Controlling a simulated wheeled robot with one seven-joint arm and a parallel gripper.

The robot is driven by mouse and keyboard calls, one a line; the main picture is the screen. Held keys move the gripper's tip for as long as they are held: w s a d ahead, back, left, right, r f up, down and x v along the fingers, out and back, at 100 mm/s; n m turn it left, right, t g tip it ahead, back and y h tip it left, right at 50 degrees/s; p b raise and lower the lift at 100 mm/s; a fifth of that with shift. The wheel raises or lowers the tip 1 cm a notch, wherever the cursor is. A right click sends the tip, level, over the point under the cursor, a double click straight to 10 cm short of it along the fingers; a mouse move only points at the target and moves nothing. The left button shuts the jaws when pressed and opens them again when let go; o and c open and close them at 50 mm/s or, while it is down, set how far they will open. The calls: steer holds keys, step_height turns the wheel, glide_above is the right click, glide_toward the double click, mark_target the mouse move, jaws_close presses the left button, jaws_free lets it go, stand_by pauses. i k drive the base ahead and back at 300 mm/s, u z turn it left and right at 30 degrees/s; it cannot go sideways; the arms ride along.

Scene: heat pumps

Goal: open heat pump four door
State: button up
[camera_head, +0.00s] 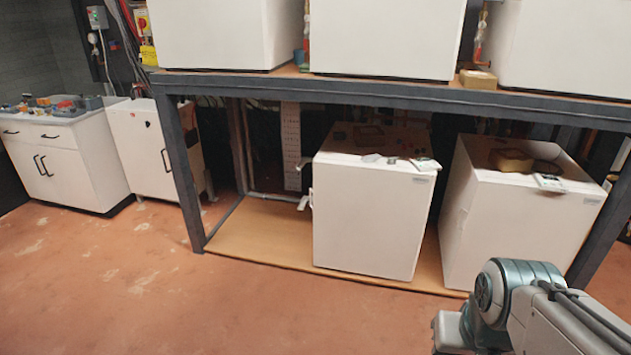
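White box-shaped heat pumps stand on a two-level dark metal rack. On the lower level are a middle unit (367,222) and a right unit (512,225), both with plain white fronts and loose items on top. On the upper level are a left unit (220,30), a middle unit (385,35) and a right unit (565,45), each cut off by the top edge. No number marks are readable, so I cannot tell which is heat pump four. All visible fronts look closed. My arm shows at the lower right; my gripper is out of view.
The rack's front beam (390,97) and left leg (180,175) frame the lower units. A wooden base board (260,232) is bare at its left. White cabinets (65,160) with black handles stand at the far left. The reddish floor (200,300) is clear in front.

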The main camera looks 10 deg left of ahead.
mark_target(368, 222)
steer(key=u, duration=0.2)
steer(key=i, duration=1.6)
steer(key=u, duration=0.25)
steer(key=i, duration=1.6)
steer(key=u, duration=0.1)
